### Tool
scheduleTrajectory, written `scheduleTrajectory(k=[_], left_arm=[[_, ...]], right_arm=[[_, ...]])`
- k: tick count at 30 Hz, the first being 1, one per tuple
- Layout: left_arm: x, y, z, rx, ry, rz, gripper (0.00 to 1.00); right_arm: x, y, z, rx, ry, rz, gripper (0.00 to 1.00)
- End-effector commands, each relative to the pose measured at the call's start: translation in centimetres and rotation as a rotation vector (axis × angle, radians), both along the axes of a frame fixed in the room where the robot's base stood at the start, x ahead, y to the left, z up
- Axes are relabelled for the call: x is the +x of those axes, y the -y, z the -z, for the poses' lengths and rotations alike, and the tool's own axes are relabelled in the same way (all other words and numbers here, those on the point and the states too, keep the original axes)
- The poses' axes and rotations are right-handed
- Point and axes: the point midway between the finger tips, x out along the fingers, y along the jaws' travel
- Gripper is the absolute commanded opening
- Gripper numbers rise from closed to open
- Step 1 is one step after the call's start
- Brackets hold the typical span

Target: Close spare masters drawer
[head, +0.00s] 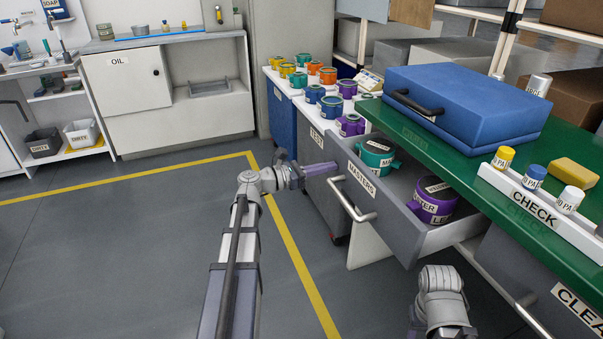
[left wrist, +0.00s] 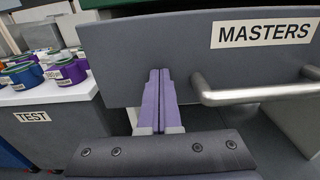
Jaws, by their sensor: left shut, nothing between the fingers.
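The grey masters drawer (head: 423,234) is pulled open under the green bench, with its label and bar handle (head: 352,200) on the front. A green labelled part (head: 376,157) and a purple labelled part (head: 433,202) sit inside it. My left gripper (head: 330,168) is shut and empty at the left part of the drawer front. In the left wrist view its purple fingers (left wrist: 159,88) point at the front panel (left wrist: 190,50), left of the handle (left wrist: 255,94). I cannot tell whether they touch the panel. My right arm shows at the bottom, but its fingers are not visible.
A blue case (head: 465,95) and a CHECK rack (head: 535,203) stand on the green bench (head: 420,140). A grey TEST cabinet (head: 325,190) is left of the drawer, with several coloured parts on the white top. Open floor lies to the left, marked by a yellow line (head: 290,240).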

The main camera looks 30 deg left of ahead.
Motion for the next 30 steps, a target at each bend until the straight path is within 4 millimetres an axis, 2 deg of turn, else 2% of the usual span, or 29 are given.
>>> scheduleTrajectory(k=[1, 6, 15, 24, 30], left_arm=[[1.4, 1.1, 0.0, 0.000, 0.000, 0.005, 0.00], [4.9, 4.1, 0.0, 0.000, 0.000, 0.004, 0.00], [9.9, 8.3, 0.0, 0.000, 0.000, 0.002, 0.00], [12.4, 10.4, 0.0, 0.000, 0.000, 0.000, 0.00], [12.2, 10.4, 0.0, 0.000, 0.000, -0.001, 0.00]], right_arm=[[0.0, 0.0, 0.0, 0.000, 0.000, 0.000, 0.50], [0.0, 0.0, 0.0, 0.000, 0.000, 0.000, 0.50], [0.0, 0.0, 0.0, 0.000, 0.000, 0.000, 0.50], [0.0, 0.0, 0.0, 0.000, 0.000, 0.000, 0.50], [0.0, 0.0, 0.0, 0.000, 0.000, 0.000, 0.50]])
